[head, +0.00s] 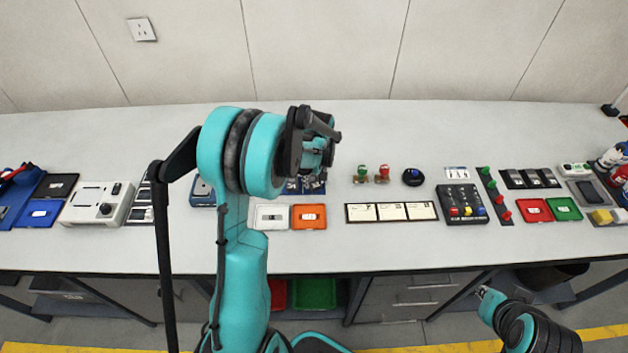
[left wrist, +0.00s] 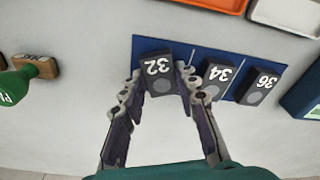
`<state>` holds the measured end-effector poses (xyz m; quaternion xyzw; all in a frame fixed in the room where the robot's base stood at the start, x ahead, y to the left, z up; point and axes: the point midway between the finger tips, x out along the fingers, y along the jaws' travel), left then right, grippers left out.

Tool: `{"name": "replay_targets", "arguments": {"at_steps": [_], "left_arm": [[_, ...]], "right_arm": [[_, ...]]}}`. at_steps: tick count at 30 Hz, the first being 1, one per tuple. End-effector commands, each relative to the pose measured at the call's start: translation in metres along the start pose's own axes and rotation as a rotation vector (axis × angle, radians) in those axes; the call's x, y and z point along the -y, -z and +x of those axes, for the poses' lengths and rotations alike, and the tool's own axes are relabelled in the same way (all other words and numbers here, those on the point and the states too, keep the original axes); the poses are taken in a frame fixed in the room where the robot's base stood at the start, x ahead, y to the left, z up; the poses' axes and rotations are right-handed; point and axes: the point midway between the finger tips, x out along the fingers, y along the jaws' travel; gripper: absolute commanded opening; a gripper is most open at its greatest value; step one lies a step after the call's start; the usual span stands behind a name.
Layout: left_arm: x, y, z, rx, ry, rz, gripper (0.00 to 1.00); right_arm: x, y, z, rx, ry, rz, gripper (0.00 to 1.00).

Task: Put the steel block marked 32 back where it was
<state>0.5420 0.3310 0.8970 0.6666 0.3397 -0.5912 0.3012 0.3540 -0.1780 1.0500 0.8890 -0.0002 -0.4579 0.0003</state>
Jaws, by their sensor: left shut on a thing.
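The dark steel block marked 32 (left wrist: 158,78) is between the fingers of my left gripper (left wrist: 160,92) in the left wrist view. It overlaps the left end of a blue mat (left wrist: 150,45). I cannot tell whether it touches the mat or is held just above it. Blocks marked 34 (left wrist: 217,77) and 36 (left wrist: 261,85) stand on the mat to its right. In the head view my left gripper (head: 318,150) is over the bench, and it hides most of the mat. My right gripper (head: 487,294) is low at the right, in front of the bench, its jaws unclear.
A green-topped stamp (left wrist: 30,75) lies left of the mat in the left wrist view. An orange tray (head: 309,223) and a white tray (head: 270,224) are at the bench front. Red and green knobbed items (head: 372,174) stand to the right of my left gripper.

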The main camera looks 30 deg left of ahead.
Motion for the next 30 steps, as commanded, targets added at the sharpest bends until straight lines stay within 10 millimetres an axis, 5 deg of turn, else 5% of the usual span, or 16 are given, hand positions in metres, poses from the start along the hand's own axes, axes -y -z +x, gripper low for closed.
{"name": "replay_targets", "arguments": {"at_steps": [9, 10, 12, 23, 30], "left_arm": [[0.000, -0.001, 0.003, 0.000, 0.000, 0.000, 0.00], [0.000, 0.000, 0.002, 0.000, 0.000, 0.000, 0.38], [0.000, 0.000, 0.002, 0.000, 0.000, 0.000, 0.51], [0.000, 0.000, -0.003, 0.000, 0.000, 0.000, 0.51], [0.000, 0.000, -0.047, 0.000, 0.000, 0.000, 0.51]], "right_arm": [[0.000, -0.002, 0.003, 0.000, 0.000, 0.000, 0.00], [0.000, -0.001, 0.002, 0.000, 0.000, 0.000, 0.00], [0.000, -0.001, 0.001, 0.000, 0.000, 0.000, 0.00], [0.000, 0.002, -0.002, 0.000, 0.000, 0.000, 0.00], [0.000, 0.010, -0.013, 0.000, 0.000, 0.000, 0.00]]}}
